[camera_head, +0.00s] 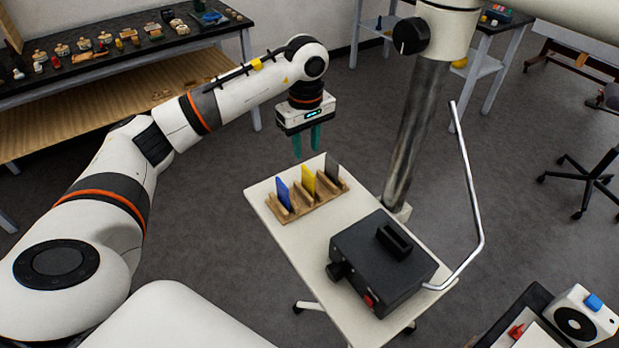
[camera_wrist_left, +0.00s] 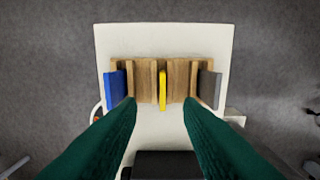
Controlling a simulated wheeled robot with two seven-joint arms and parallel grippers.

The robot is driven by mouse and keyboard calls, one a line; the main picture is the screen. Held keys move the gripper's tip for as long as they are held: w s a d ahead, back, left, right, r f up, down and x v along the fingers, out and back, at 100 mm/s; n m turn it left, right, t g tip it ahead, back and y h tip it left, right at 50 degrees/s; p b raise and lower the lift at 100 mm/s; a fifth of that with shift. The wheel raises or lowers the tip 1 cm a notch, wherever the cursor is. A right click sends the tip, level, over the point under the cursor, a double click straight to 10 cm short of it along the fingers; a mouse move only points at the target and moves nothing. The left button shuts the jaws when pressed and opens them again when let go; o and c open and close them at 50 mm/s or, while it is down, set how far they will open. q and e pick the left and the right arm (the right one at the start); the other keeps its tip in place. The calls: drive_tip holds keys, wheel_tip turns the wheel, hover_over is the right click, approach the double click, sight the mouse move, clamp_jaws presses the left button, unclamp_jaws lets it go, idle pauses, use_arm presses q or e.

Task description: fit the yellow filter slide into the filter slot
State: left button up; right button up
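The yellow filter slide (camera_head: 308,180) stands upright in the middle of a wooden rack (camera_head: 318,208), between a blue slide (camera_head: 283,193) and a dark grey slide (camera_head: 332,167). A black box (camera_head: 365,275) on the same table has a raised filter slot (camera_head: 394,240) on top; no slide shows in it. My left gripper (camera_head: 308,139) is open and empty, pointing down above the rack's far side. In the left wrist view, the yellow slide (camera_wrist_left: 162,88) shows edge-on between the two green fingers (camera_wrist_left: 160,106). My right gripper is not in view.
The small white table (camera_head: 290,240) has bare room left of the black box. A bent metal rod (camera_head: 475,200) rises at the table's right side. A bench with many small items (camera_head: 95,50) stands at the back left. A white device (camera_head: 580,318) sits at the lower right.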

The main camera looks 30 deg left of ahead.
sight(308, 170)
use_arm(q)
wheel_tip(308, 170, down, 3)
drive_tip(key=shift+f+p, duration=0.2)
drive_tip(key=shift+p, duration=0.25)
drive_tip(key=shift+d+f+p, duration=0.15)
drive_tip(key=shift+f+p, duration=0.35)
drive_tip(key=shift+f, duration=0.05)
wheel_tip(308, 170, down, 4)
drive_tip(key=shift+r+p, duration=0.2)
drive_tip(key=shift+p, duration=0.7)
drive_tip(key=shift+w+f, duration=0.1)
drive_tip(key=shift+f, duration=0.3)
clamp_jaws()
